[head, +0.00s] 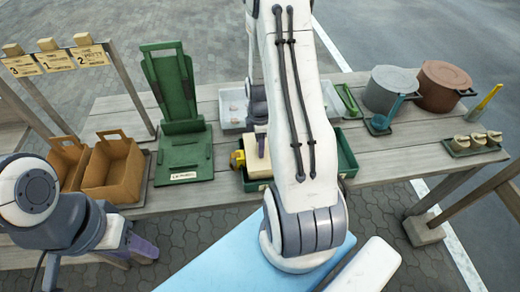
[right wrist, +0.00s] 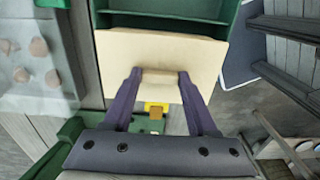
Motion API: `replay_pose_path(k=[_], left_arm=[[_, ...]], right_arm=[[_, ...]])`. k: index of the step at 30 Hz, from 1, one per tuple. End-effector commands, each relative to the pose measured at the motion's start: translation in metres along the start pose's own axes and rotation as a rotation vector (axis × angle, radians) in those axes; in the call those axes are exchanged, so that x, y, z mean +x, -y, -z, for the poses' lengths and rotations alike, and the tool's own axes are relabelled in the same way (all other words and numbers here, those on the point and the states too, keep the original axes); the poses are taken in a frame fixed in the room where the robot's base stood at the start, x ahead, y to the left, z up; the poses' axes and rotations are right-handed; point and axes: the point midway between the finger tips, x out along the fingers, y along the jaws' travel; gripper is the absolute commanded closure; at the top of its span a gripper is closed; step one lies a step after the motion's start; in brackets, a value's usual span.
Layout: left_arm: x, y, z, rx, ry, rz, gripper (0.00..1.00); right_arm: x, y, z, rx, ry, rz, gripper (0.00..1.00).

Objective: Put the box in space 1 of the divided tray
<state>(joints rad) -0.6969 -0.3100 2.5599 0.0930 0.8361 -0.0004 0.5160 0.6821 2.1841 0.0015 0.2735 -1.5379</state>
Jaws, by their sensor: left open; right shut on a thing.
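A cream box (head: 257,158) is held by my right gripper (head: 262,143), whose arm hides much of the middle. In the right wrist view the box (right wrist: 205,52) shows a raised block, and the right gripper (right wrist: 160,80) is shut on it between its purple fingers. A green divided tray (head: 346,152) lies at the same place, mostly behind my arm. In the right wrist view the tray (right wrist: 240,18) shows beyond the box; I cannot read its space numbers or tell if the box touches it. My left gripper (head: 143,250) is open and empty, off the table's front edge.
A pale tray of clay lumps (head: 232,110) stands behind. A green stand (head: 178,110) and brown baskets (head: 112,172) are left. Pots (head: 392,88) and a small tray of lumps (head: 474,144) are right. A yellow item (head: 238,159) sits beside the box.

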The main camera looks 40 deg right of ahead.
Motion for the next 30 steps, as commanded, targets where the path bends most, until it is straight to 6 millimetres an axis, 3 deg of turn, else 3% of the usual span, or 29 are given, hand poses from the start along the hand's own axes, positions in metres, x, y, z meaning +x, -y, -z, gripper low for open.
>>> replay_pose_path(k=[7, 20, 21, 22, 30], left_arm=[[-0.007, -0.001, 0.000, 0.000, 0.000, 0.000, 0.50], [-0.003, 0.000, 0.000, 0.000, 0.000, 0.000, 0.50], [-0.004, 0.000, 0.000, 0.000, 0.000, 0.000, 0.50], [-0.004, 0.000, 0.000, 0.000, 0.000, 0.000, 0.50], [-0.004, 0.000, 0.000, 0.000, 0.000, 0.000, 0.50]], right_arm=[[0.031, 0.001, 0.000, 0.000, 0.000, 0.004, 1.00], [0.039, 0.001, -0.001, 0.000, 0.000, 0.002, 1.00], [0.037, 0.001, -0.001, 0.000, 0.000, 0.001, 0.27], [0.037, 0.001, -0.001, 0.000, 0.000, 0.002, 0.15], [0.037, 0.001, -0.001, 0.000, 0.000, 0.002, 0.12]])
